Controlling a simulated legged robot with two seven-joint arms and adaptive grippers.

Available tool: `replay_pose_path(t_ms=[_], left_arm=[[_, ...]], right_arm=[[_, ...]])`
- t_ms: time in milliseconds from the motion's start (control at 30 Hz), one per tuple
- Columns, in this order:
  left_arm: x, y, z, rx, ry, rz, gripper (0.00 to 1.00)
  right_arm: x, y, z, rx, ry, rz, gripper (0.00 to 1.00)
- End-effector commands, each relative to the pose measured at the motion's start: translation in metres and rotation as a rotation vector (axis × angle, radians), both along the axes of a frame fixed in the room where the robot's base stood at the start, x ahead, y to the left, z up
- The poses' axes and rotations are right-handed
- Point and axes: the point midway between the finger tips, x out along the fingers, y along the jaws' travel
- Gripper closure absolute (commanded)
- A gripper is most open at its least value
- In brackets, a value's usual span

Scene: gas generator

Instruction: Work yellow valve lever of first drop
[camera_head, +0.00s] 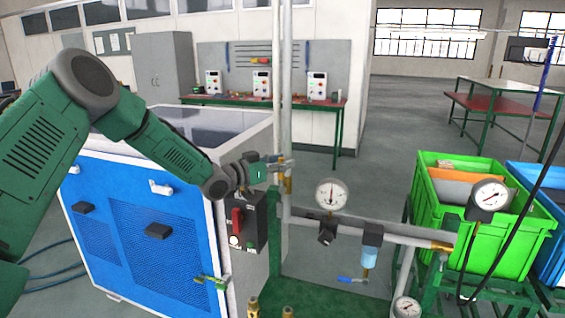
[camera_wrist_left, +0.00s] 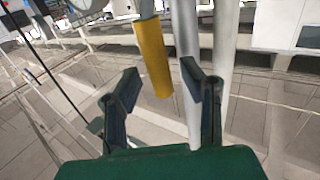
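The yellow valve lever (camera_wrist_left: 153,60) hangs down, slightly tilted, in the left wrist view. Its lower end appears in the gap between my left gripper's (camera_wrist_left: 160,82) two fingers, with space visible on both sides. The fingers are open, and I cannot tell whether the lever is between them or just beyond. In the head view, my left gripper (camera_head: 284,162) is at the upright grey pipe (camera_head: 286,100), above the blue cabinet's right side. A small yellow-brown part (camera_head: 288,185) shows just below it on the pipe. My right gripper is not in view.
A pressure gauge (camera_head: 331,195) and a blue filter (camera_head: 371,240) sit on the horizontal pipe to the right. A control box with a red handle (camera_head: 237,220) is below my left gripper. The blue cabinet (camera_head: 135,235) stands left; a green crate (camera_head: 475,225) stands right.

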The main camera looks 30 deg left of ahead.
Motion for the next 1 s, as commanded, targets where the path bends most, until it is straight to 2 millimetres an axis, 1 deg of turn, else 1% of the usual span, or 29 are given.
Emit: replay_pose_path(t_ms=[33,100,367,567,767,1000], left_arm=[[0.000,0.001,-0.001,-0.001,0.000,0.001,0.78],[0.000,0.002,-0.001,-0.001,0.000,0.001,1.00],[0.000,0.002,-0.001,0.004,0.003,0.002,1.00],[0.001,-0.003,-0.001,0.051,0.014,0.002,1.00],[0.004,-0.015,-0.001,0.170,0.042,0.000,1.00],[0.009,-0.035,-0.008,0.382,0.092,-0.001,1.00]], right_arm=[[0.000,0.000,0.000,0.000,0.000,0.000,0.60],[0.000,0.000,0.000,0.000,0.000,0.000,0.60],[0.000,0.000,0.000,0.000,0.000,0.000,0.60],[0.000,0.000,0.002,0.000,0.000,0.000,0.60],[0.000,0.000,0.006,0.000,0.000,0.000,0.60],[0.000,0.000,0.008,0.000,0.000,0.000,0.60]])
